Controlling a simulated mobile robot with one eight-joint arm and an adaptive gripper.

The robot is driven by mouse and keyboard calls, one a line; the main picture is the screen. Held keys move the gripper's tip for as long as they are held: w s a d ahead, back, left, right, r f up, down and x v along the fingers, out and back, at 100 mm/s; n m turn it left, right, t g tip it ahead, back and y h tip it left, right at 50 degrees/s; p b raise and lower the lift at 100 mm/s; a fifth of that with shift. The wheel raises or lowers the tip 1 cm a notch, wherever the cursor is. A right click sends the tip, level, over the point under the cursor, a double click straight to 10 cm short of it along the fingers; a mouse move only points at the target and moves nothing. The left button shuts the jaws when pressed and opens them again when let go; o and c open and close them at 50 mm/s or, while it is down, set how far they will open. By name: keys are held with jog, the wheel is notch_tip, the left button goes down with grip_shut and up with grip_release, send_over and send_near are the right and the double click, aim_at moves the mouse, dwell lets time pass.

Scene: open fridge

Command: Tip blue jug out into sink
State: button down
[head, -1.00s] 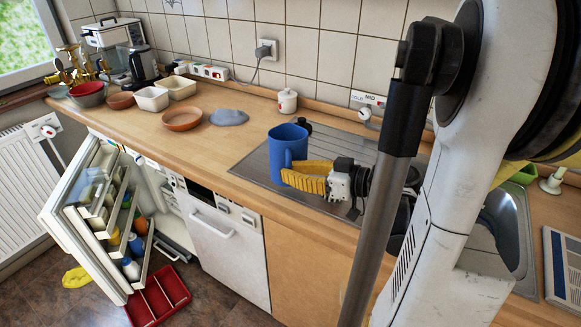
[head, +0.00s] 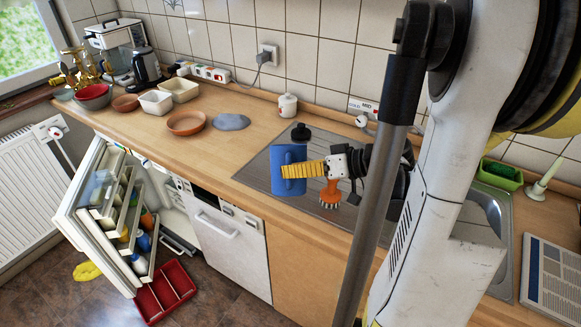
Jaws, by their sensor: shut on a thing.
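The blue jug (head: 287,157) is in my gripper (head: 292,171), above the left part of the metal drainboard. The yellow fingers are shut on it at its handle side. Its side and handle face me and its opening does not show, so I cannot tell exactly how far it is tilted. The sink (head: 487,205) has its metal basin at the right, mostly hidden behind my arm. I cannot see what is inside the jug.
An orange brush (head: 330,196) and a black stopper-like item (head: 300,132) lie on the drainboard (head: 256,172). A white lidded pot (head: 287,106) stands behind. Bowls stand on the left counter. A green tray (head: 501,174) is behind the sink. The fridge door (head: 88,240) stands open.

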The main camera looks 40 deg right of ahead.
aim_at(290, 149)
jog(key=shift+w+d+r+m+g+p, duration=0.2)
jog(key=shift+w+r+m+g+p, duration=0.15)
jog(key=shift+r+p, duration=0.3)
jog(key=shift+w+d+r+m+g+y+p, duration=0.2)
jog(key=shift+w+d+m+g+y+p, duration=0.2)
jog(key=shift+m+p, duration=0.2)
jog(key=shift+w+d+m+g+y, duration=0.3)
jog(key=shift+w+d+m+g, duration=0.15)
jog(key=shift+w+g, duration=0.1)
jog(key=shift+w+d+m+g, duration=0.25)
jog(key=shift+w+m+g, duration=0.05)
jog(key=shift+w+m, duration=0.15)
jog(key=shift+s, duration=0.1)
jog(key=shift+w+d+f+m+g+y+b, duration=0.15)
jog(key=shift+w+d+m+g+y, duration=0.2)
jog(key=shift+w, duration=0.2)
jog(key=shift+w+d+r+m+g+y+b, duration=0.15)
jog(key=shift+w+d+m+y, duration=0.15)
jog(key=shift+w+d, duration=0.2)
jog(key=shift+a, duration=0.1)
